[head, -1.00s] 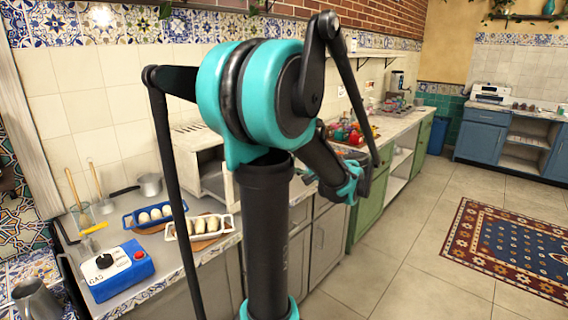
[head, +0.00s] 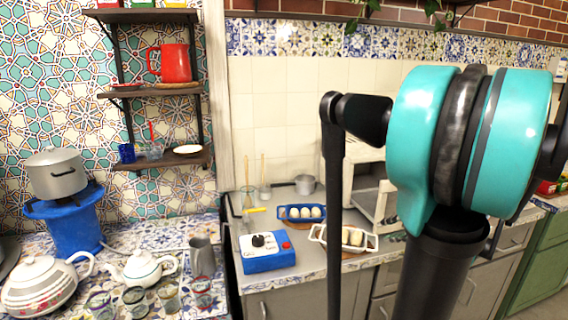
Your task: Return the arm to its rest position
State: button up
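My own arm (head: 470,140), teal and black, stands large at the right of the head view. Its thick black column runs down to the lower edge, and a thin black bar is at its left. My gripper does not show; it is outside the frame or hidden behind the arm. I cannot see whether it holds anything. A white teapot (head: 141,268) sits on the patterned counter at lower left, apart from my visible arm. A larger patterned teapot (head: 40,285) is left of it.
Several glasses (head: 134,297) stand before the teapots. A metal pot (head: 56,172) rests on a blue stand (head: 75,230). A blue control box (head: 265,252) and egg trays (head: 343,239) lie on the grey counter. Shelves (head: 160,92) hold a red pitcher (head: 170,63).

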jog(key=s+a+f+n+g+h, duration=0.5)
jog(key=s+a+f+n, duration=0.5)
jog(key=s+a+f, duration=0.3)
jog(key=shift+a+f, duration=0.15)
jog(key=shift+f, duration=0.35)
